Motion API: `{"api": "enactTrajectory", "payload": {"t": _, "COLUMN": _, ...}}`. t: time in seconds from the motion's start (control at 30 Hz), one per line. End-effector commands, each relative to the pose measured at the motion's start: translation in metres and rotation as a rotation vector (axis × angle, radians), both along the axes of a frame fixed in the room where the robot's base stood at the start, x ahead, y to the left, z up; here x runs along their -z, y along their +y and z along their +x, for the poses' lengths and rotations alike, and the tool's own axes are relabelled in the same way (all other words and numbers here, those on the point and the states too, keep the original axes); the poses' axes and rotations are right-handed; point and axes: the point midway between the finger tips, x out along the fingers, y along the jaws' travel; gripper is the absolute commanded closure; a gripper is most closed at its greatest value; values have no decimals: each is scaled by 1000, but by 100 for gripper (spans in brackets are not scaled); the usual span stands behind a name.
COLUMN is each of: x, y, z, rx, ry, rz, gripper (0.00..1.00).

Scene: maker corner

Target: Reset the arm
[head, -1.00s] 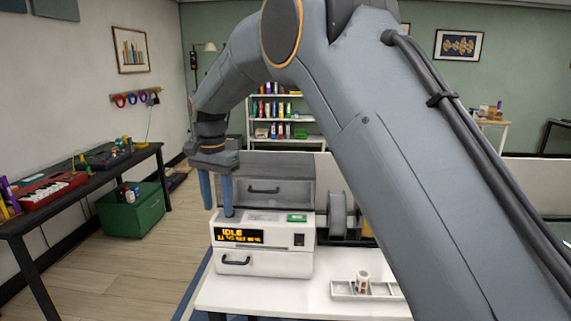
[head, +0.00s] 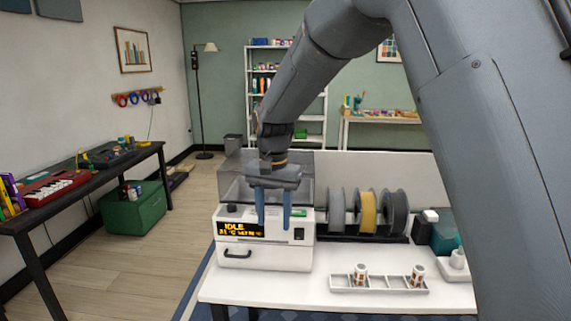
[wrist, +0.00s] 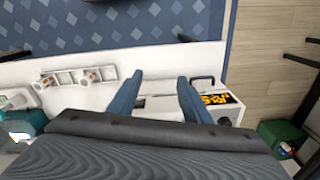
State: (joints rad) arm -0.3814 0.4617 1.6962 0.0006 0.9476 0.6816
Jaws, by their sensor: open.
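My gripper (head: 273,212) is open and empty, pointing down with its two blue fingers apart. In the head view it hangs in front of the white machine (head: 265,262) with the "IDLE" display. In the wrist view the fingers (wrist: 158,92) spread over the machine's top, with the lit display (wrist: 218,98) just beside the right finger. My arm comes down from the upper right and covers part of the scene. I cannot tell the exact height of the fingertips above the machine.
The white table (head: 330,303) holds a divided tray (head: 385,284) with two small patterned cups. Filament spools (head: 367,212) stand behind it. A teal container (head: 446,236) is at the right.

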Motion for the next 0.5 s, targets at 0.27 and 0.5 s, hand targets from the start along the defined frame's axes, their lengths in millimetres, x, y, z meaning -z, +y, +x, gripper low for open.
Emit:
{"api": "enactTrajectory", "payload": {"t": 0.27, "x": 32, "y": -134, "z": -88, "rx": -134, "ry": -40, "rz": -6, "gripper": 56}}
{"api": "enactTrajectory", "payload": {"t": 0.5, "x": 62, "y": -206, "z": -185, "rx": -249, "ry": -70, "rz": -25, "gripper": 56}}
